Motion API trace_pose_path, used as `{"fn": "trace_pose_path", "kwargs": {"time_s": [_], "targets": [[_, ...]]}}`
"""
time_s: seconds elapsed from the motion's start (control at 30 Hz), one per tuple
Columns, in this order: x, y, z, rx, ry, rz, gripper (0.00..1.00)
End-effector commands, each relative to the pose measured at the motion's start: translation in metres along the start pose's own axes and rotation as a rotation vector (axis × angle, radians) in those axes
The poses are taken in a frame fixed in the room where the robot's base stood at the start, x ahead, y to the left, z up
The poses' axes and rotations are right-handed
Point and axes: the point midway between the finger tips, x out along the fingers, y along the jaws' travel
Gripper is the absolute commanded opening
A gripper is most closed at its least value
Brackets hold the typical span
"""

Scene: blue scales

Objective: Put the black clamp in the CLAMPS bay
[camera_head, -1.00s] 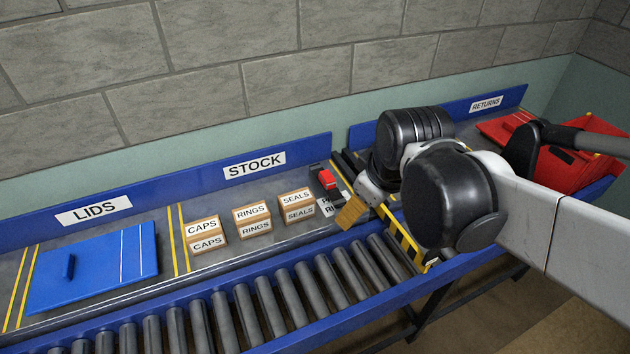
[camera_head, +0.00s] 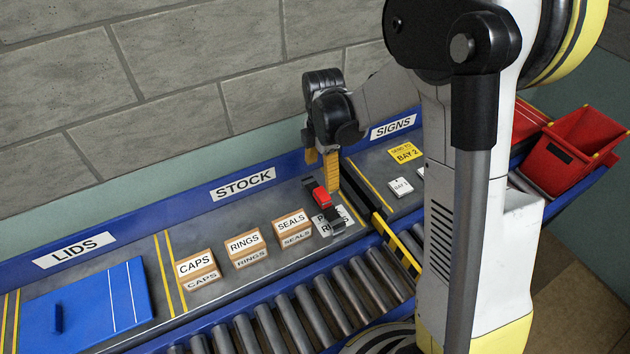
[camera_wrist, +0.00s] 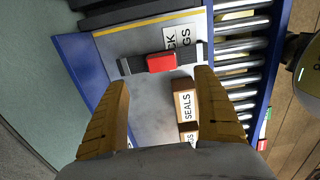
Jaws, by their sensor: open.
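A black clamp with a red block on it (camera_head: 322,202) lies on the grey STOCK shelf, partly over a white lettered card (camera_head: 335,223). In the wrist view the clamp's red block (camera_wrist: 161,62) sits in the middle of a dark bar, just beyond my fingertips. My gripper (camera_head: 322,172) has two yellow-brown fingers. In the wrist view my gripper (camera_wrist: 161,80) is open and empty, its fingers spread to either side of the red block. I cannot tell the gap to the clamp. No bay labelled CLAMPS shows.
Boxes marked CAPS (camera_head: 196,270), RINGS (camera_head: 245,247) and SEALS (camera_head: 291,228) stand left of the clamp. A roller conveyor (camera_head: 325,297) runs in front. A blue lid (camera_head: 90,302) lies far left. The SIGNS area (camera_head: 393,126) and a red bin (camera_head: 575,150) are right.

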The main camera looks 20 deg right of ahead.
Motion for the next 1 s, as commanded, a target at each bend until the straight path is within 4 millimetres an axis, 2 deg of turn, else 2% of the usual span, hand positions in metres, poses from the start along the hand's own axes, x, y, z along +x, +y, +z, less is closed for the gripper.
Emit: {"fn": "trace_pose_path", "kwargs": {"time_s": [0.2, 0.47, 0.73, 0.83, 1.0], "targets": [[0.039, 0.000, 0.000, -0.001, 0.000, 0.000, 0.79], [0.058, 0.000, 0.001, 0.000, 0.000, 0.000, 0.79], [0.098, 0.000, 0.004, 0.000, 0.000, 0.001, 0.79], [0.105, 0.000, 0.004, 0.000, 0.000, 0.001, 0.79], [0.104, 0.000, 0.004, 0.001, 0.000, 0.001, 0.79]]}}
